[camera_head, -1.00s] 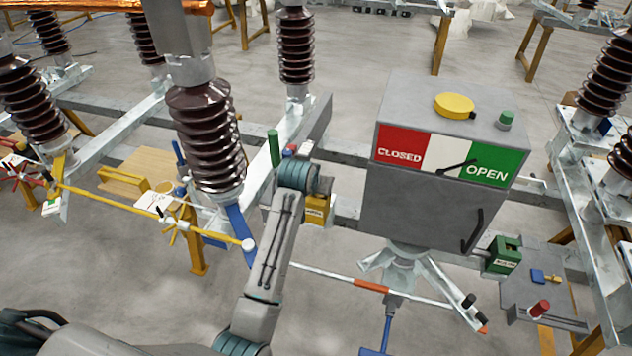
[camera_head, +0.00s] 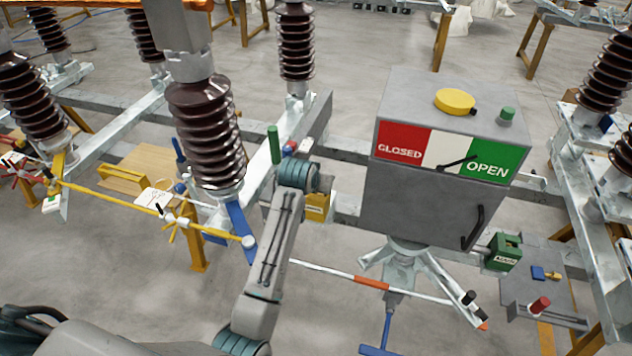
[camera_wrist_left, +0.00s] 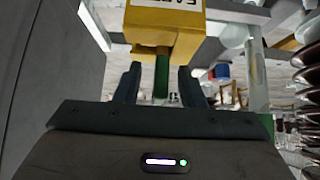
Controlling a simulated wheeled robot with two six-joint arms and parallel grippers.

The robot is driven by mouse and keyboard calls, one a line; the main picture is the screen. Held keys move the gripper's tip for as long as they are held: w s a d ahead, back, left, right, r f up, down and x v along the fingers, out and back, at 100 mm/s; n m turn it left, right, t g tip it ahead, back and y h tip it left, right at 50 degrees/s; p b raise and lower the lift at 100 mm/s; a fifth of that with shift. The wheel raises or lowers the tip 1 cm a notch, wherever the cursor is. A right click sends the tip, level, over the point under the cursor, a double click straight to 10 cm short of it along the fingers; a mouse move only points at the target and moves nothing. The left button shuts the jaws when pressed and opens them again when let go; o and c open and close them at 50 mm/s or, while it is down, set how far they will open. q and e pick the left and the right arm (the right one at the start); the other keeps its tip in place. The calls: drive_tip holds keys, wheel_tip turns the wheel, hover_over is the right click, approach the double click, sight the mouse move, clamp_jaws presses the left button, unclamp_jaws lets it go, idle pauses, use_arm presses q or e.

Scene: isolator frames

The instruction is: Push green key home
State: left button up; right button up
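In the left wrist view a green key (camera_wrist_left: 161,78) sticks out of a yellow lock box (camera_wrist_left: 166,30) with partly cut-off lettering. My left gripper (camera_wrist_left: 160,92) is open. Its two dark fingers stand on either side of the key, with a gap showing on each side. In the head view the yellow box (camera_head: 317,206) shows behind my left arm, at the left of the grey cabinet. The arm hides the key and my left fingertips there. My right gripper is in neither view.
The grey cabinet (camera_head: 415,205) with CLOSED and OPEN plates stands just right of my left arm. A green box (camera_head: 504,252) is at its lower right. A brown insulator (camera_head: 207,130) and a yellow rod (camera_head: 120,202) are to the left. An upright green handle (camera_head: 274,145) stands behind the arm.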

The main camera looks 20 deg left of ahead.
use_arm(q)
drive_tip(key=shift+s+r, duration=0.1)
drive_tip(key=shift+s+r, duration=0.25)
drive_tip(key=b+v, duration=0.3)
drive_tip(key=v, duration=0.7)
